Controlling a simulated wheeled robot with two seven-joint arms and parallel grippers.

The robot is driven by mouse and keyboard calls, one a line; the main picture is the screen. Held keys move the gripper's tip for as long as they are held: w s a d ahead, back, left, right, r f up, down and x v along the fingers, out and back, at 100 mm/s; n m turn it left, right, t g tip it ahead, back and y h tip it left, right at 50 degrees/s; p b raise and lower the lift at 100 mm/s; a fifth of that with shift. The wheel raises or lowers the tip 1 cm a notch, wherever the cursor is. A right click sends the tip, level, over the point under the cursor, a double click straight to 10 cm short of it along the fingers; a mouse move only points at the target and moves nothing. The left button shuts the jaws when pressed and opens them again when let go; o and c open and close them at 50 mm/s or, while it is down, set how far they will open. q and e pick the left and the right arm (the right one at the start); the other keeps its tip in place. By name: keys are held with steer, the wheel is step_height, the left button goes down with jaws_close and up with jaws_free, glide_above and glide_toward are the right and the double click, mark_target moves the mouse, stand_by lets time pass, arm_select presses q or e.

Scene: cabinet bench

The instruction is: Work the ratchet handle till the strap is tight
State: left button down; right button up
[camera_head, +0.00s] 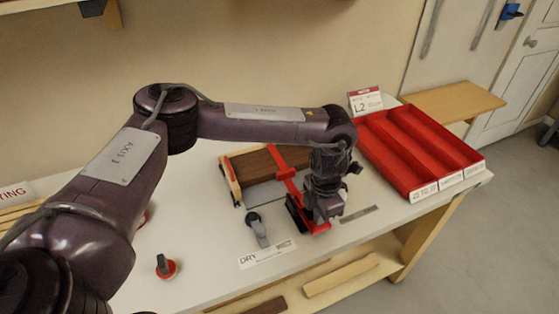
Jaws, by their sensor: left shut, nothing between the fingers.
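A red strap (283,164) runs over a brown block (255,166) in a light wooden frame on the bench. Red metal, apparently the ratchet and its handle (320,227), shows at the strap's near end, beneath and beside my left gripper. My left gripper (304,222) points down there, shut with nothing between its fingers. Its wrist hides much of the ratchet, so I cannot tell whether the fingers touch the handle or how taut the strap is. My right gripper is not in view.
A red tray (371,152) with long compartments stands at the right. A grey-handled tool (258,230) lies left of the gripper, near a white label (267,254). A red-and-dark knob (165,266) is at the front left.

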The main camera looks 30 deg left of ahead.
arm_select(q)
steer(key=r+p, duration=0.1)
steer(key=r, duration=0.1)
steer(key=r+p, duration=0.1)
steer(key=r, duration=0.1)
steer(key=r+p, duration=0.1)
steer(key=r, duration=0.1)
steer(key=shift+w+a+r+p, duration=0.25)
steer(key=shift+w+a+p, duration=0.05)
steer(key=shift+a, duration=0.05)
steer(key=shift+r, duration=0.1)
step_height(320, 180, up, 5)
steer(key=p, duration=0.3)
stand_by(0.5)
